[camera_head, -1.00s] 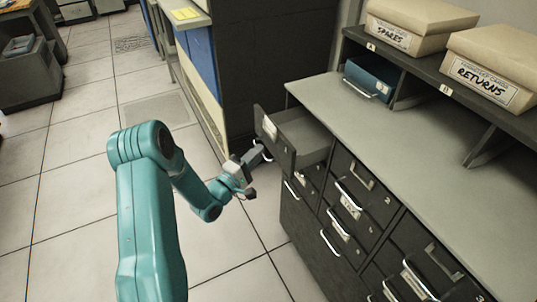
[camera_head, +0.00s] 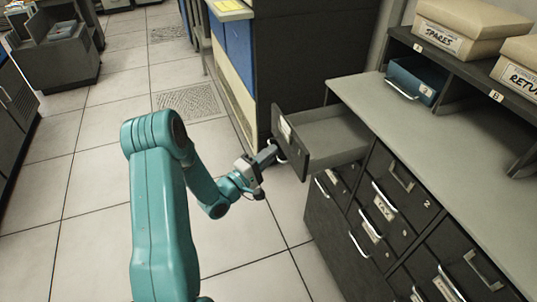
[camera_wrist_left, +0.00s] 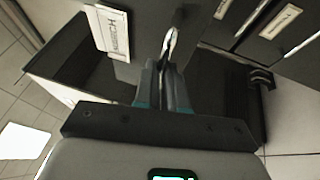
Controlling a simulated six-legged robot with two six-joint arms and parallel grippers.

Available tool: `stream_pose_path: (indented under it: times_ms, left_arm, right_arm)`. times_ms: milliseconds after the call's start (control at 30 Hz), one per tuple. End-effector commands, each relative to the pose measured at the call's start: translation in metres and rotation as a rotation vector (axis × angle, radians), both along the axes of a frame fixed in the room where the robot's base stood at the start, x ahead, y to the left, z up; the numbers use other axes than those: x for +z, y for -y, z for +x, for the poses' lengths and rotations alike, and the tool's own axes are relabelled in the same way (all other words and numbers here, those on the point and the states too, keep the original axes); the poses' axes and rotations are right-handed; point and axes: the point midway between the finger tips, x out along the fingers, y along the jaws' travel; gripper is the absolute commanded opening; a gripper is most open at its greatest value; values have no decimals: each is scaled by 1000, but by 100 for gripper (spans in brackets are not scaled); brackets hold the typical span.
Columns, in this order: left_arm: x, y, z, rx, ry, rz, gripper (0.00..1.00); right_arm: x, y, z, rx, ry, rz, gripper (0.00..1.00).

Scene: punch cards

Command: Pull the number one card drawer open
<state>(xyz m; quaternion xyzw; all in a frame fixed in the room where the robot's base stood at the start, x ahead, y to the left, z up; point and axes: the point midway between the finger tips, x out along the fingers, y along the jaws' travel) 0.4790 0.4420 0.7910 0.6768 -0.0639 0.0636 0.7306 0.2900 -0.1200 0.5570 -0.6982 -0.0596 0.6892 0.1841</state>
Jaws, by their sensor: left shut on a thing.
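The dark card drawer (camera_head: 291,140) at the far left end of the top row stands pulled out of its cabinet, and its grey, empty-looking inside shows. Its number is not legible here. My left gripper (camera_head: 272,153) is at the outer face of the drawer front, shut on its metal handle. In the left wrist view the fingers (camera_wrist_left: 165,88) close around the bright handle (camera_wrist_left: 173,38), beside a white label (camera_wrist_left: 110,32) on the drawer front. My right gripper is not in view.
The cabinet's grey top (camera_head: 400,100) carries a shelf with a blue drawer (camera_head: 414,82) and beige boxes (camera_head: 470,25). Other closed drawers with handles, one marked 2 (camera_head: 402,190), sit beside and below. Tiled floor (camera_head: 100,190) is clear at the left.

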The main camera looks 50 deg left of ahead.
Motion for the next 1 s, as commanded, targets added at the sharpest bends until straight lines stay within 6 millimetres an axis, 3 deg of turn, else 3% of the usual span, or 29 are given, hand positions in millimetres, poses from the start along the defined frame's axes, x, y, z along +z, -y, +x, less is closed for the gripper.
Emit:
stream_pose_path:
  times_ms: [33,100,467,667,1000]
  left_arm:
    - [2,-2,0,5,6,2,14]
    - [2,-2,0,5,5,2,36]
    - [0,-2,-6,3,2,1,36]
    - [-8,-4,-42,8,-2,-1,36]
    - [-24,-2,-128,8,0,0,36]
  right_arm:
    - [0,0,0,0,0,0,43]
    - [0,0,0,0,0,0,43]
    - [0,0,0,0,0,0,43]
    - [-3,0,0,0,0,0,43]
    - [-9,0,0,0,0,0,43]
